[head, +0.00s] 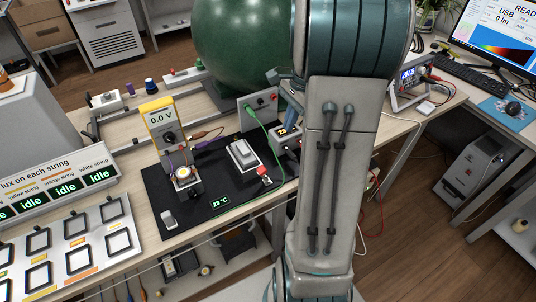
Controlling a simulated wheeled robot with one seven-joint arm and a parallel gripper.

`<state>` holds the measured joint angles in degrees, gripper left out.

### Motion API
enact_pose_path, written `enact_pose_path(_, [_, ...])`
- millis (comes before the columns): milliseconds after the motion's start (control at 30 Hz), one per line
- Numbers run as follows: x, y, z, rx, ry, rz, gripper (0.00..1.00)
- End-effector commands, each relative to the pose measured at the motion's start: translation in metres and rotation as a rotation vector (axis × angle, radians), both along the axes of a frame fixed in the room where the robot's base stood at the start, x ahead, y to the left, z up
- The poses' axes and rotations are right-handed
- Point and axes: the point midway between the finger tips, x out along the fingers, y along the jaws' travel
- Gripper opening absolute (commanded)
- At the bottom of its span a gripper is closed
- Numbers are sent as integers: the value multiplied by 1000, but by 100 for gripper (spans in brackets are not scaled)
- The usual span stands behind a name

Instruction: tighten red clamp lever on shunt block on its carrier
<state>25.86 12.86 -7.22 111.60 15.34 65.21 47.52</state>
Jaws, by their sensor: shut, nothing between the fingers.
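A small red part (262,170), which looks like the red clamp lever, sits at the right side of the black mat (215,205). It is on or against a small pale piece, and its angle is too small to read. A grey-white block (243,153) on a dark base lies just behind and left of it. I cannot tell which of these pieces is the shunt block and which its carrier. My arm fills the right middle of the head view, just right of the mat. My gripper cannot be made out, so its place relative to the lever is hidden.
A yellow meter (161,124) reading 0.0 V and a round lit LED fixture (184,176) stand left on the mat. A grey panel box (259,108) with a green cable stands behind. A green sphere (235,45) is at the back. The mat's front middle is mostly clear.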

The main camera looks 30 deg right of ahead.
Motion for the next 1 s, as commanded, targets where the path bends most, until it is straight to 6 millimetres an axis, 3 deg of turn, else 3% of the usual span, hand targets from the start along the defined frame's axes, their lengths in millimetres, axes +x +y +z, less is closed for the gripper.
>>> enact_pose_path(167, [-1, 6, -23, 2, 4, -1, 0])
enact_pose_path(533, [-2, 27, -98, 2, 5, 1, 0])
enact_pose_path(733, [-2, 52, -108, 0, 1, 2, 0])
enact_pose_path(1000, [-2, 61, -114, -1, -1, 3, 0])
